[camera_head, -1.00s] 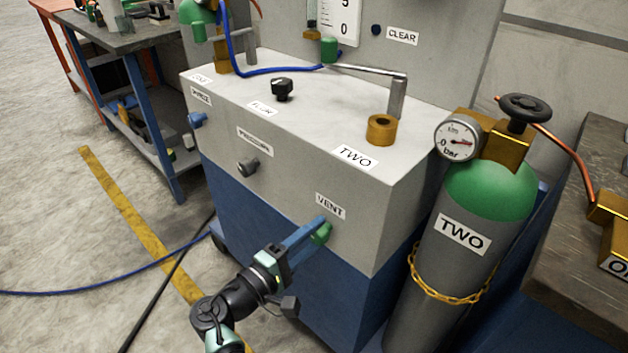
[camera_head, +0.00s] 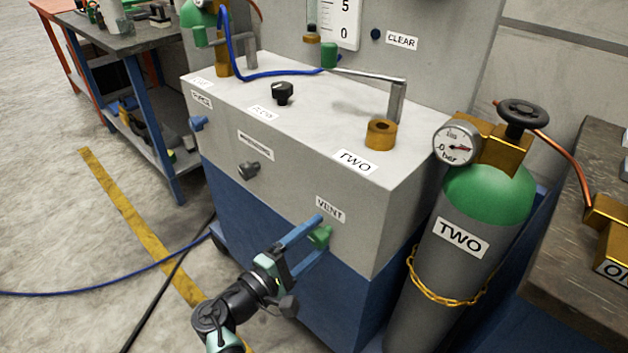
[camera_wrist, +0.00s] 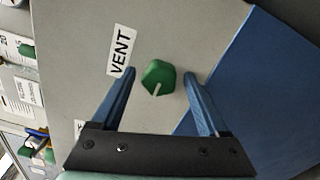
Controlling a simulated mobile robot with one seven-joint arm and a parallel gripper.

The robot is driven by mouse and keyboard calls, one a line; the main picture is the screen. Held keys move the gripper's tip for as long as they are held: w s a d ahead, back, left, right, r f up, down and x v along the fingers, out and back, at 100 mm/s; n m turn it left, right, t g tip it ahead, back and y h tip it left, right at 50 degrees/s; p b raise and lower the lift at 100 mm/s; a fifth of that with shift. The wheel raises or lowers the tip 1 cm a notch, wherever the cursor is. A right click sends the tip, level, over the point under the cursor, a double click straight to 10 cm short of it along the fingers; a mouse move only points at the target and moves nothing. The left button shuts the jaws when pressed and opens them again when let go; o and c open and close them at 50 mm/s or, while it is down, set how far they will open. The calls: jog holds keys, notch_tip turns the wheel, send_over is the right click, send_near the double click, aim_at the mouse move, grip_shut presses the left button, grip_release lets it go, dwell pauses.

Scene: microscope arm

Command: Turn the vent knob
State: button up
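The green vent knob (camera_head: 321,236) sits on the grey front face of the cabinet, just below the VENT label (camera_head: 331,209). In the wrist view the knob (camera_wrist: 159,77) has a pale pointer line slanting toward the lower left. My gripper (camera_head: 318,241) is open, its blue fingers on either side of the knob. In the wrist view there is a visible gap between the knob and each finger of my gripper (camera_wrist: 160,90). Whether the fingertips reach the knob's depth is hard to tell.
A grey knob (camera_head: 249,169) and a blue knob (camera_head: 198,123) are on the same cabinet face. The gas cylinder TWO (camera_head: 462,240), with a chain, stands to the right. A blue hose (camera_head: 100,287) lies on the floor at left.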

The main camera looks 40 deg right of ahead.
jog(key=s+a+p, duration=0.1)
jog(key=a, duration=1.2)
jog(key=shift+p, duration=0.3)
jog(key=shift+d, duration=0.1)
